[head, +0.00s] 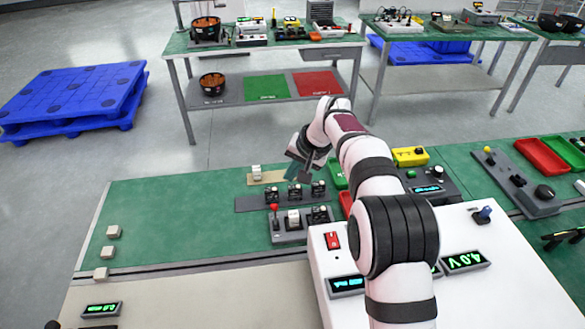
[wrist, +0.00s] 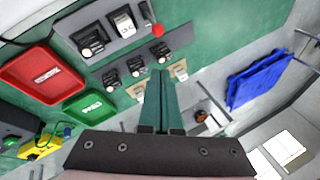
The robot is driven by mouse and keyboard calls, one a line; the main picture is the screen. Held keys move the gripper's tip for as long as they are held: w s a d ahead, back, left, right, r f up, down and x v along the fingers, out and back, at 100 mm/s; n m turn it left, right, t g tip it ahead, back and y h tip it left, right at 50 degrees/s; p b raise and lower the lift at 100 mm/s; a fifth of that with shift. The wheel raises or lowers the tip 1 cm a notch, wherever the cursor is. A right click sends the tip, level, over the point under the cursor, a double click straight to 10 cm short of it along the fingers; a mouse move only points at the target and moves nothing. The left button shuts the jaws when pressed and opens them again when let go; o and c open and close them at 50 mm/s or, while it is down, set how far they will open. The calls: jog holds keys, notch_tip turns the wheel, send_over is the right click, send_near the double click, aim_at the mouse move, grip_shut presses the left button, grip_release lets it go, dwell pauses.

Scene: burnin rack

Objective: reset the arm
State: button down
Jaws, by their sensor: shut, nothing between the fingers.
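My gripper (head: 300,166) hangs over the green bench, above the back of the dark socket strip (head: 250,204). In the wrist view its two green fingers (wrist: 162,80) lie together with nothing between them. The strip carries several small black sockets. In front of it is a grey panel (head: 290,237) with a red-knobbed lever (head: 274,209) and a white block (head: 293,217). A small pale block (head: 256,171) stands on a tan pad (head: 270,180) behind the strip. My forearm hides part of the bench to the right.
A red tray (wrist: 38,78) and a green tray (wrist: 92,103) lie beside the panel. A white cabinet (head: 480,290) with displays stands in front. Several pale blocks (head: 112,231) sit at left on the bench. Its left middle is clear. Blue pallets (head: 75,95) are on the floor.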

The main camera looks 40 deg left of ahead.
jog(key=shift+w+a+r, duration=0.1)
jog(key=shift+w+r, duration=0.35)
jog(key=shift+r, duration=0.4)
jog(key=s+d+r+m+h, duration=0.15)
jog(key=s+d+r, duration=0.3)
jog(key=d, duration=0.85)
jog(key=s+d+r+m, duration=0.3)
jog(key=d+r, duration=0.2)
jog(key=d, duration=0.7)
jog(key=s+d+f+m+h, duration=0.1)
jog(key=s+d+f+m, duration=0.1)
jog(key=s+d, duration=0.5)
jog(key=s+d+f+m, duration=0.3)
jog(key=s+d, duration=0.5)
jog(key=s, duration=0.7)
jog(key=shift+f+g+h, duration=0.35)
jog(key=shift+f+g, duration=0.05)
jog(key=shift+f, duration=0.15)
